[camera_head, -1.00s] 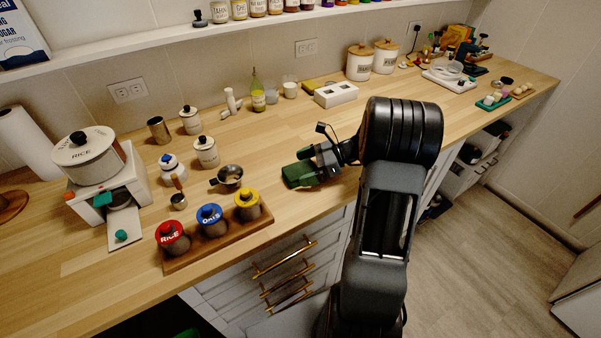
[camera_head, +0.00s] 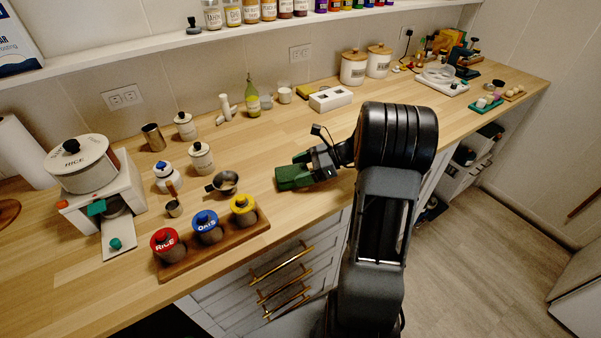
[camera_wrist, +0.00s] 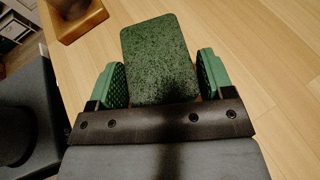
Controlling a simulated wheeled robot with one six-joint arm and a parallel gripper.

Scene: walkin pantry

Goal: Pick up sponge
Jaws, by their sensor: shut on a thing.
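The sponge (camera_head: 290,178) is a dark green speckled block near the front edge of the wooden counter, right of the spice canisters. My gripper (camera_head: 311,166) reaches it from the right and is shut on it. In the wrist view the sponge (camera_wrist: 158,52) lies between the two green finger pads of my gripper (camera_wrist: 162,78) and sticks out well past them, slightly tilted. Its near end is hidden by the gripper body. I cannot tell whether it touches the counter or is just above it.
A wooden tray (camera_head: 262,226) with red, blue and yellow lidded canisters stands to the left. A small metal pan (camera_head: 226,182) sits nearer the sponge. A white box (camera_head: 330,99) and a green bottle (camera_head: 253,96) stand behind. Bare counter lies around the sponge.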

